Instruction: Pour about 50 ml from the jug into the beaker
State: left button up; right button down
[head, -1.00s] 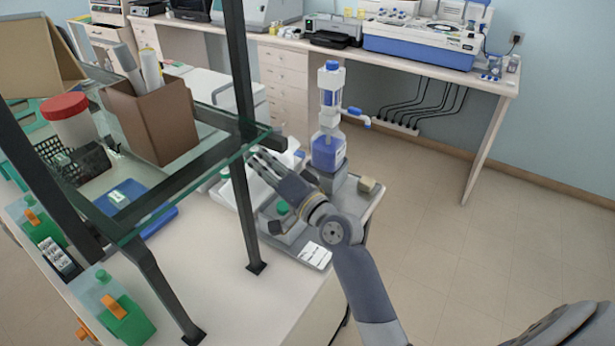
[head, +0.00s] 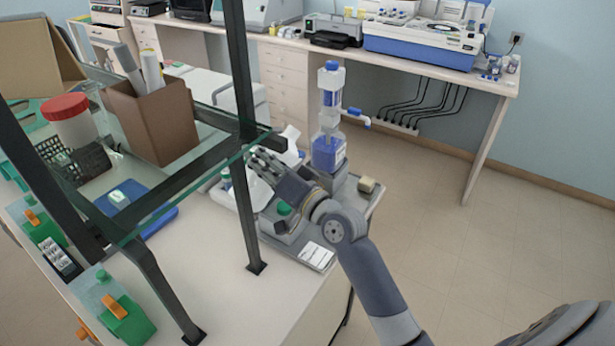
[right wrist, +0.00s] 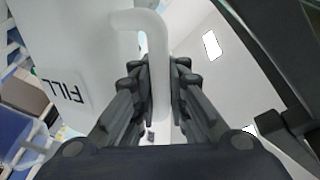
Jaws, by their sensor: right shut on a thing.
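In the right wrist view, my right gripper (right wrist: 162,95) is shut on the pale curved handle of the white jug (right wrist: 75,40). The jug bears a label reading "FILL", seen upside down. In the head view, my right gripper (head: 262,165) is beside the dark shelf post, over the far end of the bench. White shapes show around its fingers there, but I cannot tell which is the jug. I cannot make out the beaker or the level of liquid. My left gripper is not in view.
A glass shelf on dark posts (head: 240,70) stands close left of my right gripper. A blue-and-clear dispenser bottle (head: 328,150) stands behind it to the right. A grey tray with a white label (head: 317,256) lies in front. The bench front (head: 225,275) is clear.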

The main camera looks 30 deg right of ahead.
aim_at(260, 186)
notch_tip(260, 186, up, 2)
jog(key=n+p, duration=0.2)
jog(key=shift+n, duration=0.3)
jog(key=f+n+b, duration=0.1)
jog(key=f+n, duration=0.1)
jog(key=a+f+n+b, duration=0.1)
jog(key=f+n, duration=0.2)
jog(key=shift+s+a+g, duration=0.15)
jog(key=shift+g, duration=0.15)
jog(key=shift+r+n, duration=0.1)
jog(key=shift+n, duration=0.4)
jog(key=shift+n+p, duration=0.45)
jog(key=shift+n, duration=0.25)
dwell(1.1)
